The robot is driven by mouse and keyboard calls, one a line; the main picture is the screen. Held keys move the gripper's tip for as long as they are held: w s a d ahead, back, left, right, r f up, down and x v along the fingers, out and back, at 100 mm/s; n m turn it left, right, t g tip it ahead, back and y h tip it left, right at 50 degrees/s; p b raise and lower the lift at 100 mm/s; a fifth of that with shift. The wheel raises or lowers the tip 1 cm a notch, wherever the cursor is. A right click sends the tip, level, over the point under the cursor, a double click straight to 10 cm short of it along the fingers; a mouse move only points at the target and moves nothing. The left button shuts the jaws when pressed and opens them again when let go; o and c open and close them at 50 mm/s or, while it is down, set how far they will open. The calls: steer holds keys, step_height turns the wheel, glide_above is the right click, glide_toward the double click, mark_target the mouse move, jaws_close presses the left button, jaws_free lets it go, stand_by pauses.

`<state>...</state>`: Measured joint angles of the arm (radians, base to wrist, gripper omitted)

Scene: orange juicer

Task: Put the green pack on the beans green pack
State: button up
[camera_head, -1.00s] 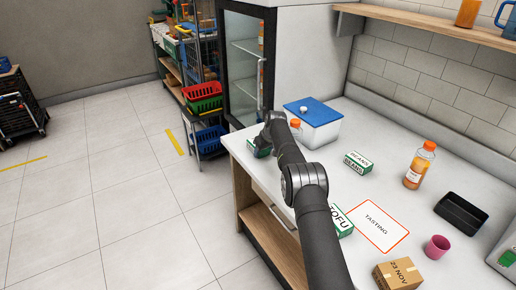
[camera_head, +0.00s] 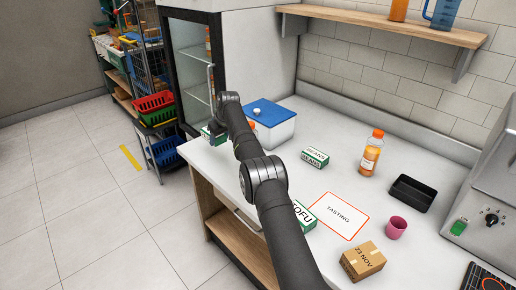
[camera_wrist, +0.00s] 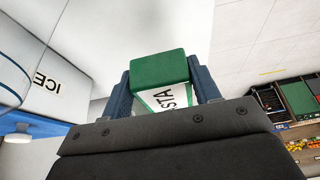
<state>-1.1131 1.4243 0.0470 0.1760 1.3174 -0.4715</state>
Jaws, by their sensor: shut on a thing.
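My gripper (camera_wrist: 164,88) is shut on a green and white pack (camera_wrist: 160,68), with a finger on each side of it. Part of its lettering, "STA", shows in the wrist view. In the head view the held pack (camera_head: 212,136) is partly behind my arm, near the counter's far left edge. The green and white beans pack (camera_head: 315,158) lies on the counter to the right of my gripper, apart from it, with nothing on top.
A blue-lidded white box (camera_head: 268,120) stands just right of my gripper. A tofu pack (camera_head: 304,217), a tasting card (camera_head: 337,214), an orange bottle (camera_head: 371,155), a black tray (camera_head: 411,194), a pink cup (camera_head: 396,228) and a carton (camera_head: 362,261) are on the counter.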

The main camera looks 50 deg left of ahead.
steer(key=shift+a+r, duration=0.1)
steer(key=shift+r, duration=0.5)
steer(key=w+r+m, duration=0.1)
steer(key=r+m+t, duration=0.1)
steer(key=r, duration=0.1)
steer(key=w+d+r+m, duration=0.1)
steer(key=shift+w+r, duration=0.2)
steer(key=shift+w, duration=0.15)
steer(key=w+d+r+m+t, duration=0.2)
steer(key=w+d+r+m, duration=0.2)
steer(key=w+d, duration=0.45)
steer(key=w+d+f+m, duration=0.1)
steer(key=w+d, duration=0.5)
steer(key=d, duration=0.6)
steer(key=w+d+f+h, duration=0.15)
steer(key=w+d, duration=0.35)
steer(key=d, duration=0.7)
steer(key=w+d+f+m, duration=0.1)
steer(key=w+d, duration=0.5)
steer(key=d, duration=0.6)
glide_above(322, 161)
steer(key=s+d, duration=0.1)
steer(key=d, duration=0.1)
step_height(322, 161, down, 7)
steer(key=shift+s+a+f, duration=0.1)
steer(key=shift+a+f, duration=0.05)
steer(key=shift+f, duration=0.95)
steer(key=shift+a+f, duration=0.15)
steer(key=shift+f, duration=0.9)
